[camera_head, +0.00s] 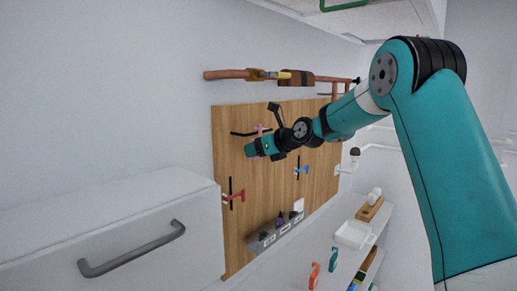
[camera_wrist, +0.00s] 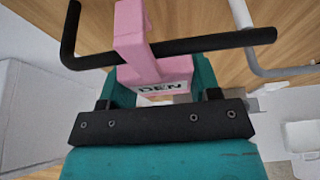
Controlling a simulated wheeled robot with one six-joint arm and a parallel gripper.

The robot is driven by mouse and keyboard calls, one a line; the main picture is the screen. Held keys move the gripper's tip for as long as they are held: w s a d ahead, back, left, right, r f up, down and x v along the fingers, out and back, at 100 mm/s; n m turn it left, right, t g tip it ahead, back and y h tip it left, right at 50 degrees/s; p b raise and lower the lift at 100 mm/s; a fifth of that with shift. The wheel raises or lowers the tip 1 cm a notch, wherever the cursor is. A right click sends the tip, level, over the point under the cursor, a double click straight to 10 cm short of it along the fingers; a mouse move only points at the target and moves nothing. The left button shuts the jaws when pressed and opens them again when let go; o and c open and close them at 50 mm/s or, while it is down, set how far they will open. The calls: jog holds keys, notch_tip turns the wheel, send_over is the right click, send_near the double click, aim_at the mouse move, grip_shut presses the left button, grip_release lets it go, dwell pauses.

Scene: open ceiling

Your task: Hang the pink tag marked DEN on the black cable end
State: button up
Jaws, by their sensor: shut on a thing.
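The pink tag marked DEN (camera_wrist: 160,68) is between the fingers of my gripper (camera_wrist: 160,84) in the wrist view, its lettering facing the camera. Its pink hook crosses in front of the black cable end (camera_wrist: 215,41), a bent black bar with an upturned left end. I cannot tell whether the hook rests on the bar. In the head view my gripper (camera_head: 262,147) is at the upper left of the wooden board. A bit of the pink tag (camera_head: 258,128) shows just above it, by the black cable end (camera_head: 240,133). The gripper hides most of the tag.
The wooden board (camera_head: 275,195) also carries a red tag (camera_head: 234,197) and a blue tag (camera_head: 301,170) lower down. A grey holder (camera_head: 268,241) sits at its bottom. A white cabinet (camera_head: 110,230) stands at left.

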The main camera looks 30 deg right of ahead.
jog(key=shift+f, duration=0.6)
jog(key=o, duration=1)
jog(key=b+v, duration=0.6)
jog(key=v, duration=1.1)
jog(key=shift+s+b, duration=0.2)
jog(key=shift+b, duration=0.2)
jog(key=shift+d, duration=0.15)
